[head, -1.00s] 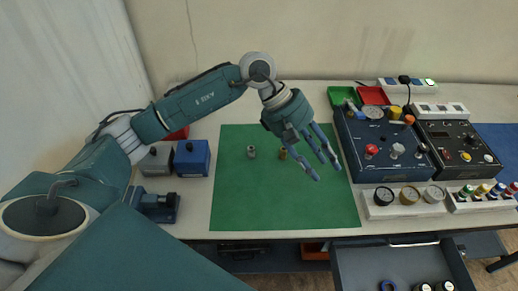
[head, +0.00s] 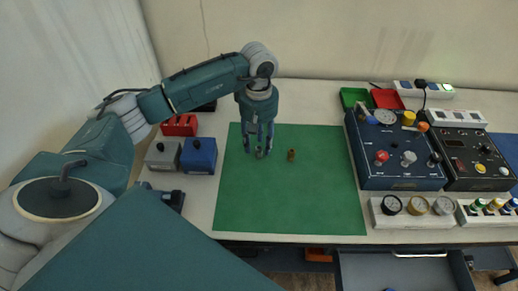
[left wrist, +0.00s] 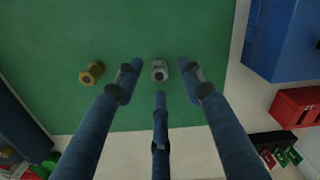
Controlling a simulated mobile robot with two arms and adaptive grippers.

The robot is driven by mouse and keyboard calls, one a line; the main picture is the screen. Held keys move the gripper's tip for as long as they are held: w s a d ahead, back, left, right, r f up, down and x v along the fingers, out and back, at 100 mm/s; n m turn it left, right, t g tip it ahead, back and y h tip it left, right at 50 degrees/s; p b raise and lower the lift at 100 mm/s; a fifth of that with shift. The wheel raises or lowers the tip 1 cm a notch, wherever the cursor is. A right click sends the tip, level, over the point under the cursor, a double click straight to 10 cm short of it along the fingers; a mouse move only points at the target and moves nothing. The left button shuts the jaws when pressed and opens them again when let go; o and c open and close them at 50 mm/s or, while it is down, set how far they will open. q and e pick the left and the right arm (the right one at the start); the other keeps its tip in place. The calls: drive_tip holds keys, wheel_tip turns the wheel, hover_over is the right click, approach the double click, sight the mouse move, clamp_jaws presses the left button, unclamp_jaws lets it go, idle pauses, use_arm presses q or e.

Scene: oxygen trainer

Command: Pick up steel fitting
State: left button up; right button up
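The steel fitting (head: 259,153) is a small grey piece on the green mat (head: 300,205), partly hidden by my fingers in the head view. In the left wrist view the steel fitting (left wrist: 159,70) lies between the spread fingertips. My left gripper (head: 258,145) points down over it, open, with its blue fingers around the fitting and nothing held. I cannot tell whether a finger touches it. A brass fitting (head: 291,155) stands on the mat to the right; it also shows in the left wrist view (left wrist: 92,73). My right gripper is not in view.
A blue box (head: 198,156) and a grey box (head: 163,155) stand left of the mat, with a red block (head: 180,125) behind. A dark blue control panel (head: 395,160) stands to the right. The mat's front part is clear.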

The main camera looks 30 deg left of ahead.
sight(259, 148)
use_arm(q)
drive_tip(key=shift+w+f, duration=0.1)
drive_tip(key=shift+f, duration=1.4)
clamp_jaws()
drive_tip(key=shift+r, duration=0.1)
